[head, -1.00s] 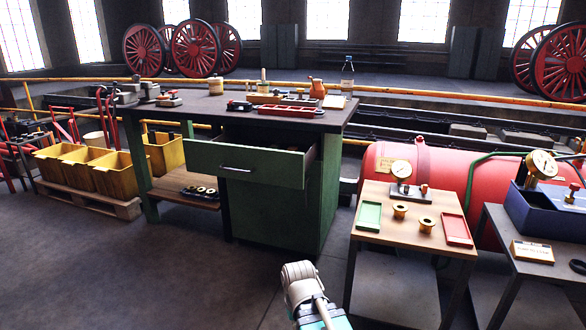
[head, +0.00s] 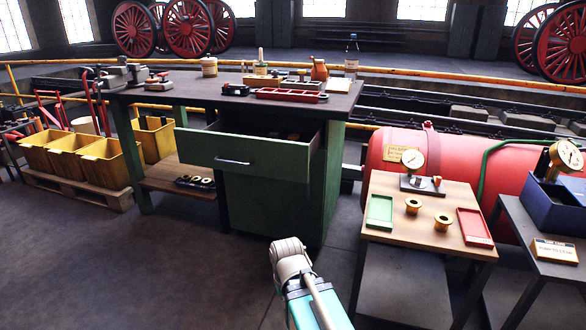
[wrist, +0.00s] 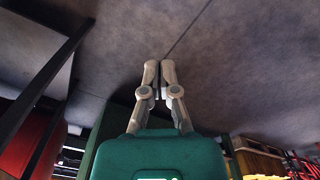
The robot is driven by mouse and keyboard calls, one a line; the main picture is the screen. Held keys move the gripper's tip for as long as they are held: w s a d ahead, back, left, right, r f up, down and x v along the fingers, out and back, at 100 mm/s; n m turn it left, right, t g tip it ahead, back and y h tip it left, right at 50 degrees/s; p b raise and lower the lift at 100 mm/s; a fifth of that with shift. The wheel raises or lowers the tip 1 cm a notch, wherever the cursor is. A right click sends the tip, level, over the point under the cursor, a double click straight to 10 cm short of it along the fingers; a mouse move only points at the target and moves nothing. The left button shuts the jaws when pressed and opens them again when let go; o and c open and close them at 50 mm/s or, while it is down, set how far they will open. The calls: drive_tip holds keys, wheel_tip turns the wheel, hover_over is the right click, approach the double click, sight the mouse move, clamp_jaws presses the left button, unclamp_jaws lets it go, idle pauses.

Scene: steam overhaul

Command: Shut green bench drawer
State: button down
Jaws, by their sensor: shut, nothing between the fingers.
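The green bench drawer (head: 240,158) stands pulled out from the green cabinet (head: 275,205) under the dark bench top (head: 215,98). In the head view only my arm shows, low in front of the cabinet and apart from the drawer. The fingertips are hidden there.
A small wooden-topped table (head: 385,232) with a gauge (head: 412,160) and trays stands right of my arm. A red tank (head: 455,160) lies behind it. Yellow bins (head: 65,153) stand on a pallet at left. The floor before the drawer is clear.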

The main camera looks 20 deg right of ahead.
drive_tip(key=shift+w, duration=0.1)
drive_tip(key=w+d+r+n+t+h+p, duration=0.2)
drive_tip(key=w+d+r+n+t+h, duration=0.5)
drive_tip(key=w+n, duration=0.5)
drive_tip(key=w+a+r+n+t+h, duration=0.2)
drive_tip(key=w+r+n+t, duration=0.5)
drive_tip(key=w+r+n, duration=0.5)
wheel_tip(320, 180, up, 2)
drive_tip(key=n+h, duration=0.1)
drive_tip(key=n, duration=0.4)
drive_tip(key=shift+a+r+t+p, duration=0.25)
drive_tip(key=shift+a+t+p, duration=0.15)
drive_tip(key=shift+w+h, duration=0.15)
drive_tip(key=shift+h, duration=0.15)
